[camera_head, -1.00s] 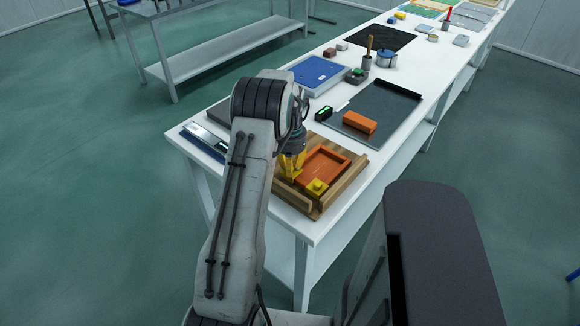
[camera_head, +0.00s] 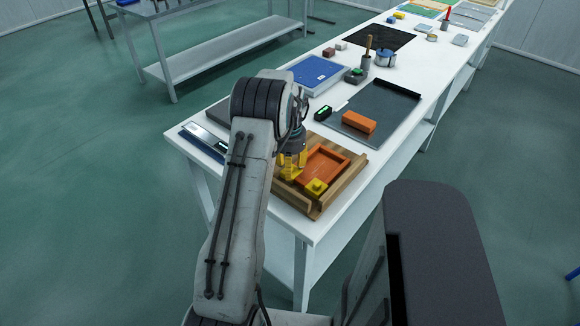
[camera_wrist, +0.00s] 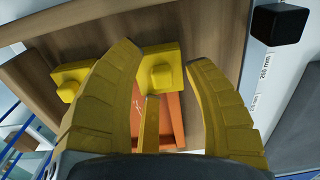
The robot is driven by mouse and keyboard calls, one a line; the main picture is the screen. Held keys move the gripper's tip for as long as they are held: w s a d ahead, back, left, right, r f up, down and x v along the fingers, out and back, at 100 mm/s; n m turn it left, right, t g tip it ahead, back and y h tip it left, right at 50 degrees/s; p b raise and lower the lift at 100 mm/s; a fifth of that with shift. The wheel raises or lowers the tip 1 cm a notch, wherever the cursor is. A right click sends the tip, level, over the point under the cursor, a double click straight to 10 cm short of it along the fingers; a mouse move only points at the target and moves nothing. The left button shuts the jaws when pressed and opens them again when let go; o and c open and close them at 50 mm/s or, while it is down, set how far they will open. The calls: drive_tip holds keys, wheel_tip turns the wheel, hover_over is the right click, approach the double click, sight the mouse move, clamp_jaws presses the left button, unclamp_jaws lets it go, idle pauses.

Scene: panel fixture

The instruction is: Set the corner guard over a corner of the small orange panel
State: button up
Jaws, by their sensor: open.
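The small orange panel (camera_head: 324,163) lies on a wooden tray (camera_head: 345,178) at the near end of the white table. A yellow corner guard (camera_head: 316,187) sits at its near corner. My gripper (camera_head: 292,172) points down over the panel's left side, with yellow fingers. In the wrist view my open gripper (camera_wrist: 168,85) has its fingers spread to either side of a yellow guard-like block (camera_wrist: 160,68), which overlaps the end of the orange panel (camera_wrist: 175,112). A second yellow block (camera_wrist: 68,85) is left of the left finger. I cannot tell whether the fingers touch the middle block.
A grey mat (camera_head: 375,108) with an orange block (camera_head: 358,122) lies behind the tray. The table's front edge is close to the tray.

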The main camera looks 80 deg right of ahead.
wheel_tip(320, 180, up, 12)
idle(0.6)
